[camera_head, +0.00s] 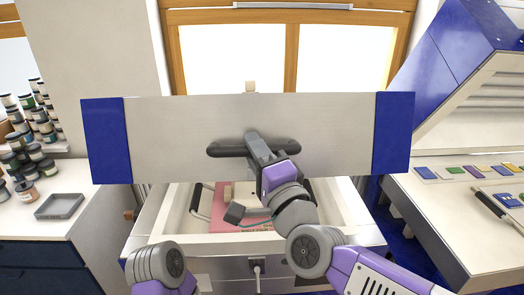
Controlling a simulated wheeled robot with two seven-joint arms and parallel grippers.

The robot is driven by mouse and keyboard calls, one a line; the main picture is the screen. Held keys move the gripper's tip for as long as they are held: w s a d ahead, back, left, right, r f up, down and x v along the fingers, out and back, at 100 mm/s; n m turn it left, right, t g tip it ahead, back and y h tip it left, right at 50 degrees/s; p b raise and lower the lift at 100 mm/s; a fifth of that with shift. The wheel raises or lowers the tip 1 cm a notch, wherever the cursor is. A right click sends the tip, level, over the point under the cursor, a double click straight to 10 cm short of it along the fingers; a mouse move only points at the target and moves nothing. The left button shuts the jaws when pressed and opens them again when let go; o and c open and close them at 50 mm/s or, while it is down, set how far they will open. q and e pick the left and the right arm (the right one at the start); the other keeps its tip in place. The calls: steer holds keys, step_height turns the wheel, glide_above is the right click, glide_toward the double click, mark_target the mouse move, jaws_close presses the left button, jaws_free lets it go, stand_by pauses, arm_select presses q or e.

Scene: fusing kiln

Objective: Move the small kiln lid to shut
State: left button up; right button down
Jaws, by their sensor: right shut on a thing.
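The small kiln lid (180,140) is a wide pale metal panel with blue ends. It stands raised above the small kiln (160,225), tilted up so that its front faces me, and the kiln is open. A dark bar handle (225,150) crosses the middle of the lid. My right gripper (255,147) is shut on this handle; my wrist hides part of it. Inside the pale-walled kiln lies a pinkish-red piece (236,224), partly hidden by my right arm. Part of my left arm shows at the lower left, but its gripper is not in view.
At left, a counter holds a grey tray (60,206) and several jars (22,165). At right, a larger blue-and-pale kiln lid (450,60) stands open above a pale surface with several coloured glass pieces (464,171). A window (330,55) is behind.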

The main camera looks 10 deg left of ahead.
steer(key=shift+s+f, duration=0.1)
steer(key=shift+f, duration=0.35)
steer(key=c, duration=1.3)
jaws_free()
steer(key=shift+c, duration=0.2)
steer(key=shift+o, duration=0.5)
steer(key=b+v, duration=0.1)
steer(key=v, duration=0.6)
steer(key=shift+s+d, duration=0.15)
steer(key=shift+s, duration=0.05)
